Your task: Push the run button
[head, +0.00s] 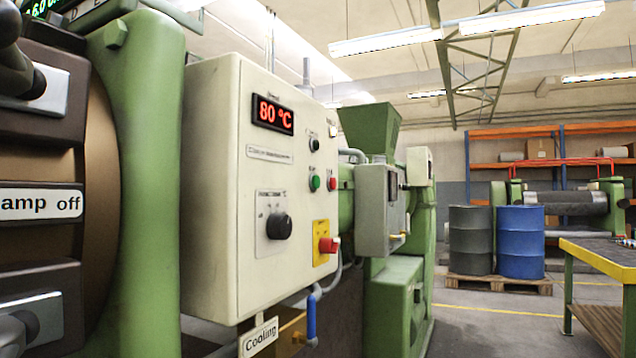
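A cream control box (215,190) hangs on the green machine in the left half of the head view, its front turned to the right. A small round green button (315,183) sits on that front, right of the middle. A red button (332,184) is just right of it. No lettering on either button is readable, so I cannot tell from a label which is the run button. Neither button is covered. My gripper is not in view.
The box also carries a red "80 °C" display (273,114), a black knob (279,226) and a red emergency knob (328,245) on yellow. A grey box (372,210) stands behind. Barrels (521,242) and a workbench (600,255) are to the right, with open floor between.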

